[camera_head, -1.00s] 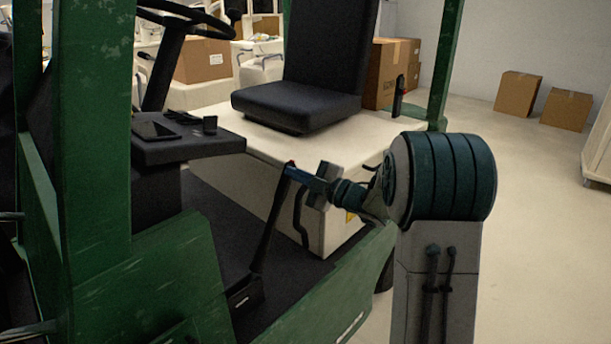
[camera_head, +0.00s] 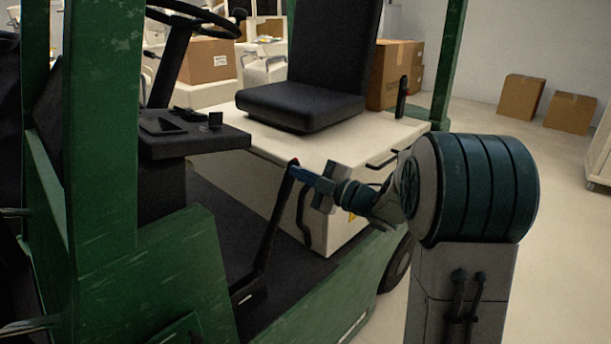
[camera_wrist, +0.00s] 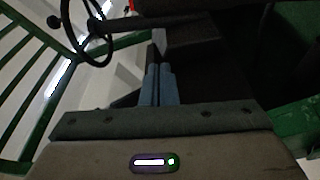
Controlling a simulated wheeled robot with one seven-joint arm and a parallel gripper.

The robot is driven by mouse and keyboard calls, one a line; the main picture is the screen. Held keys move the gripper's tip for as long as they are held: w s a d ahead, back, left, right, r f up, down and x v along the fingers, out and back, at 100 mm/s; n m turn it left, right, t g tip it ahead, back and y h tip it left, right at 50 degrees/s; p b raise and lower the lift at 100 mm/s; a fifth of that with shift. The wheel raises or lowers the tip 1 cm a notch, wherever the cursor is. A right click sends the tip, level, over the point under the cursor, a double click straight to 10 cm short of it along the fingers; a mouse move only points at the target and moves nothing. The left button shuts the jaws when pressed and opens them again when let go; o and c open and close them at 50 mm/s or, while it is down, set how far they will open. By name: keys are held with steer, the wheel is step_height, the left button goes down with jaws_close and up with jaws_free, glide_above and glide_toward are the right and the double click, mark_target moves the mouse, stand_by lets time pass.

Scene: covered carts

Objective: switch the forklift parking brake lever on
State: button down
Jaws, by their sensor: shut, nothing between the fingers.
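The parking brake lever (camera_head: 272,228) is a long black bar with a red tip. It rises from the forklift's dark floor, and its top leans right toward the seat base. My gripper (camera_head: 299,171) is at the lever's upper end, just below the red tip. Its blue fingers are shut with nothing between them. They appear to touch or nearly touch the lever; I cannot tell which. In the wrist view my gripper's blue fingers (camera_wrist: 158,84) lie together, pointing up the picture. The lever is hard to make out there.
The green forklift frame (camera_head: 105,150) stands at the left. The black dashboard (camera_head: 190,140) and steering wheel (camera_head: 190,15) are beyond the lever. The black seat (camera_head: 300,105) sits on a white base (camera_head: 345,145). Cardboard boxes (camera_head: 520,95) stand at the back right, with open floor before them.

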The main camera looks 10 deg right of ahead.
steer(key=v, duration=0.8)
steer(key=shift+s+d, duration=0.2)
steer(key=shift+w, duration=0.1)
steer(key=s+d+r+m+t+h+p, duration=0.1)
steer(key=d+r+m+h+p, duration=0.15)
steer(key=m+h, duration=0.45)
steer(key=d+r+m+h+p, duration=0.2)
steer(key=m+h+p, duration=0.1)
steer(key=m+h, duration=0.45)
steer(key=s+a+f+m+g+p, duration=0.2)
steer(key=s+g, duration=0.3)
steer(key=s, duration=0.7)
steer(key=s+a+f+m+g+p, duration=0.2)
steer(key=s+a+m+g, duration=0.3)
steer(key=s, duration=0.7)
steer(key=shift+g+p, duration=0.5)
steer(key=shift+p, duration=0.3)
